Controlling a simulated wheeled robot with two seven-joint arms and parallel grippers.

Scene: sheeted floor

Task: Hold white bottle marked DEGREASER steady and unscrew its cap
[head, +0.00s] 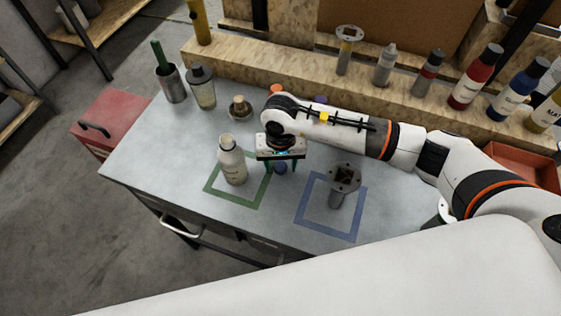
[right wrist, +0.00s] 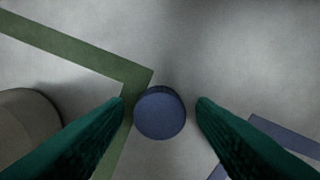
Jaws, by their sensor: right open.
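The white bottle (head: 232,166) stands upright in the green square outline (head: 213,193) on the grey table. Its narrow top shows pale, with no blue cap on it; its label is too small to read. A round blue cap (head: 280,169) sits on the table just right of the bottle, by the green outline's corner. My right gripper (head: 280,163) is open above the cap and points down. In the right wrist view the cap (right wrist: 159,113) lies between the two green fingers, with a gap on each side. Part of a rounded grey-brown body, probably the bottle (right wrist: 27,127), shows at left. My left gripper is out of view.
A cup with a green-handled tool (head: 171,83), a clear bottle (head: 202,88) and a small brown-topped jar (head: 240,108) stand behind. Several bottles line the wooden shelf (head: 400,88).

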